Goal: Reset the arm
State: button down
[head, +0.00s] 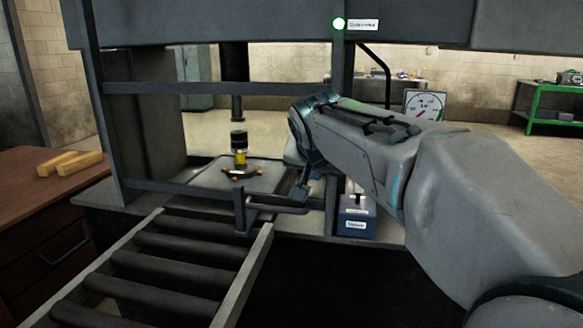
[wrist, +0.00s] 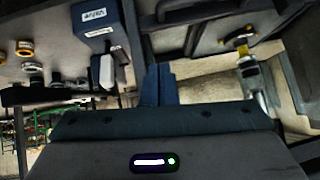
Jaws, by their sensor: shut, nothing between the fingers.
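My arm reaches in from the right in the head view. My gripper (head: 301,193) is at the front right of a grey press-like frame (head: 108,130), close to a grey bar handle (head: 275,208); I cannot tell whether they touch. In the wrist view the two fingers of my gripper (wrist: 157,84) are together with nothing between them. A small blue box (head: 357,223) with a white label stands right of the gripper, and it also shows in the wrist view (wrist: 94,15).
A black and yellow part (head: 239,148) stands on a plate inside the frame. A roller conveyor (head: 170,262) runs up to the frame's front. A pressure gauge (head: 424,104) is behind my arm. A wooden bench (head: 40,215) with yellow blocks (head: 70,163) is at left.

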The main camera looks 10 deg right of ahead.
jog(key=s+f+n+g+y+p, duration=0.2)
jog(key=s+n+g+p, duration=0.2)
jog(key=s+p, duration=1.5)
jog(key=s+a+g, duration=0.1)
jog(key=s+g, duration=0.1)
jog(key=s, duration=0.3)
jog(key=shift+s+f+n, duration=0.2)
jog(key=shift+f+n, duration=0.05)
jog(key=shift+n, duration=0.15)
